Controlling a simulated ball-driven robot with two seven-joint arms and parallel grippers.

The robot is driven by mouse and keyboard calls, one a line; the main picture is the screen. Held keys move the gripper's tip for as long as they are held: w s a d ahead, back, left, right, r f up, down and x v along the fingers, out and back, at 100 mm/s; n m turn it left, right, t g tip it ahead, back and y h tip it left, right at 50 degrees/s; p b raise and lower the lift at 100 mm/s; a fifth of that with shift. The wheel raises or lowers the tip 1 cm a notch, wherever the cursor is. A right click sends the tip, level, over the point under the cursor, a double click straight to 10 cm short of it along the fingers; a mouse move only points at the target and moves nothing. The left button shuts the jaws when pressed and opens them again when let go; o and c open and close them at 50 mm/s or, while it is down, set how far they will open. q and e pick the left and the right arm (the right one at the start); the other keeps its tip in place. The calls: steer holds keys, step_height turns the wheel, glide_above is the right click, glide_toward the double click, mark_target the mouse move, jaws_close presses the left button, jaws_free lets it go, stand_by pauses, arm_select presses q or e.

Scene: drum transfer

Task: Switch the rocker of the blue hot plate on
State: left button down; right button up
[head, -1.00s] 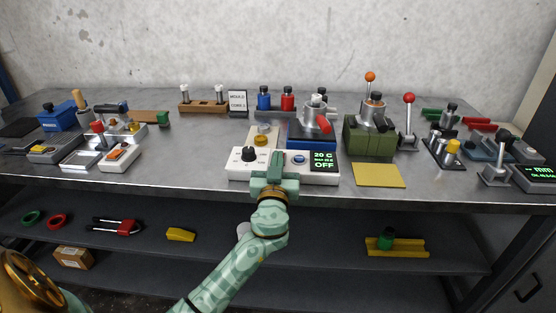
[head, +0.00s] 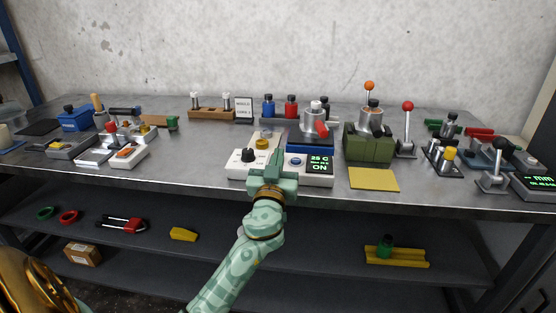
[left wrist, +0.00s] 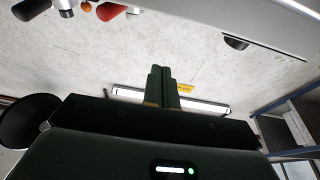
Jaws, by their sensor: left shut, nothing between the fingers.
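The shut fingers (left wrist: 160,70) also show in the left wrist view. My right gripper is not in view.
A green block device (head: 369,143) and a yellow mat (head: 374,179) are to the right. Small devices (head: 128,153) stand at left. A shelf lies below the table (head: 200,172).

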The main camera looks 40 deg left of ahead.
arm_select(q)
steer(key=s+d+f+b, duration=0.1)
steer(key=s+d+f, duration=0.1)
steer(key=s+f, duration=0.3)
steer(key=shift+s+d+b, duration=0.15)
steer(key=shift+s+b, duration=0.15)
steer(key=shift+b, duration=0.1)
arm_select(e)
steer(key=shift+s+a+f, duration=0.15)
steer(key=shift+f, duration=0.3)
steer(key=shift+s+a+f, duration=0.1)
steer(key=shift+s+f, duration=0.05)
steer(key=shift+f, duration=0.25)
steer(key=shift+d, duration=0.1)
